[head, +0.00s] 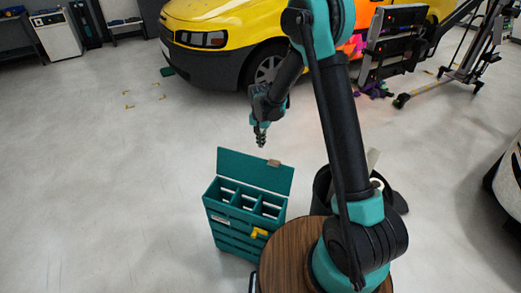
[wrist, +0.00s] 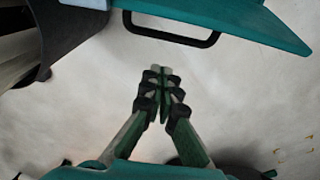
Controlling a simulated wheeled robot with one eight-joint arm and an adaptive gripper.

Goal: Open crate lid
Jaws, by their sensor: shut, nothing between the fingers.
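The teal crate (head: 240,222) stands on the floor at the lower middle of the head view. Its lid (head: 255,172) is up, standing roughly upright along the far side, and three compartments show inside. My gripper (head: 261,142) is above and beyond the raised lid, apart from it, pointing down. In the wrist view my gripper (wrist: 160,72) is shut, with its fingertips together and empty. A teal panel (wrist: 235,18) with a black handle (wrist: 170,36) crosses the top of the wrist view, and the fingers are clear of it.
A yellow car (head: 215,35) stands behind my gripper. A wheeled frame with dark panels (head: 392,45) is at the upper right. A black bin (head: 322,187) stands right of the crate. The floor (head: 100,190) on the left is clear.

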